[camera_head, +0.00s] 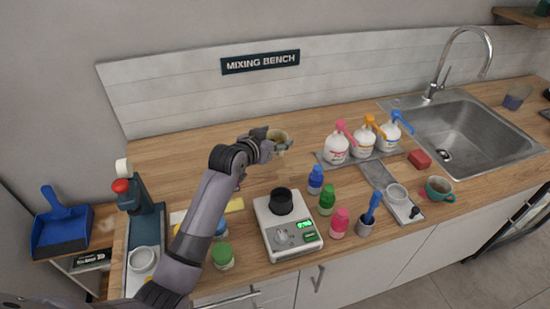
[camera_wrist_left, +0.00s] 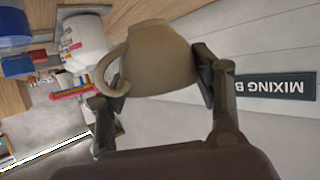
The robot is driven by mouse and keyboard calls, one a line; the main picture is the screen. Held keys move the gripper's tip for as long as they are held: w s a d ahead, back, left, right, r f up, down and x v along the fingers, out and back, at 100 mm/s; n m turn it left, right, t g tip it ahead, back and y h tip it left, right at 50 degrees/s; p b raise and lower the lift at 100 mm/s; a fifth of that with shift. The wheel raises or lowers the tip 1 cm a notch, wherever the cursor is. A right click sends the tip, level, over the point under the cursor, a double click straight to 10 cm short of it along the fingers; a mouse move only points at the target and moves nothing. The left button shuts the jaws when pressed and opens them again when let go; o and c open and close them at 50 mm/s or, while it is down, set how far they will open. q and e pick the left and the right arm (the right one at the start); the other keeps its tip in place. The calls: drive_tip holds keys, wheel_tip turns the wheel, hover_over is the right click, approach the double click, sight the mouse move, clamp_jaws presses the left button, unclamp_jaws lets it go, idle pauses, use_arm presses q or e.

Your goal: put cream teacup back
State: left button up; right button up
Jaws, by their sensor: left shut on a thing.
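The cream teacup (camera_head: 277,138) is held by my left gripper (camera_head: 272,141) above the back of the wooden counter, behind the scale. In the left wrist view the cream teacup (camera_wrist_left: 160,60) sits between the two fingers of my left gripper (camera_wrist_left: 155,85), with its handle toward the left of the picture. The fingers touch it on both sides. In the head view the gripper partly hides the cup. I cannot tell how high it hangs over the counter. My right gripper does not show.
A scale (camera_head: 288,227) with a black cup stands in front. Several coloured bottles (camera_head: 327,200) stand right of it. Pump bottles (camera_head: 363,142) stand on a grey tray at the back. A teal cup (camera_head: 438,189) is near the sink (camera_head: 470,135). The back left counter is clear.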

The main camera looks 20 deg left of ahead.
use_arm(q)
wheel_tip(320, 180, down, 4)
drive_tip(key=shift+w+f, duration=0.1)
drive_tip(key=shift+f, duration=0.05)
wheel_tip(320, 180, down, 3)
drive_tip(key=shift+f+p, duration=0.2)
drive_tip(key=shift+p, duration=0.1)
drive_tip(key=shift+f, duration=0.25)
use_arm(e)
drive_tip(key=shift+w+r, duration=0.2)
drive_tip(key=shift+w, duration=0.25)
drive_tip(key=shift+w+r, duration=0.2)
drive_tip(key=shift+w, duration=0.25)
use_arm(q)
drive_tip(key=shift+f, duration=0.15)
drive_tip(key=o, duration=1.4)
